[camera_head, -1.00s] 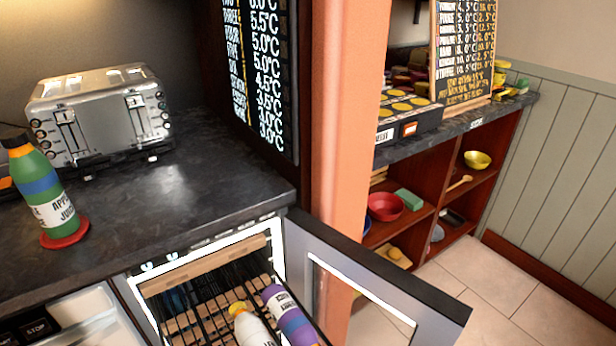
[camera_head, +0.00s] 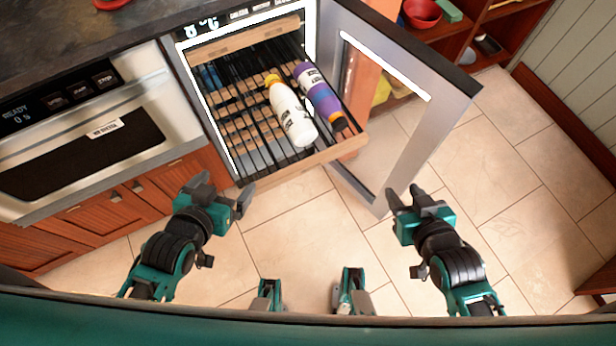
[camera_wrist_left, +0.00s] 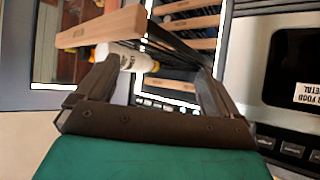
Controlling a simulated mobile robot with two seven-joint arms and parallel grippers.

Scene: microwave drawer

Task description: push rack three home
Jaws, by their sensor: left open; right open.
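One wire rack (camera_head: 262,150) is pulled out of the open cooler and carries two bottles lying down. Its wooden front (camera_head: 305,166) faces my side; this front also shows in the left wrist view (camera_wrist_left: 100,36). A white bottle with a yellow cap (camera_head: 291,116) lies beside a purple bottle (camera_head: 320,95). The white bottle also shows in the left wrist view (camera_wrist_left: 125,58). I cannot read a rack number. My left gripper (camera_head: 222,188) is open and empty, near the left end of the wooden front and apart from it. My right gripper (camera_head: 405,195) is open and empty, near the door's lower edge.
The cooler's glass door (camera_head: 390,95) stands open to the right of the rack. Another wooden rack front (camera_head: 243,42) sits higher, inside the cooler. A microwave (camera_head: 85,140) is on the left. The tiled floor (camera_head: 300,235) between my grippers is clear.

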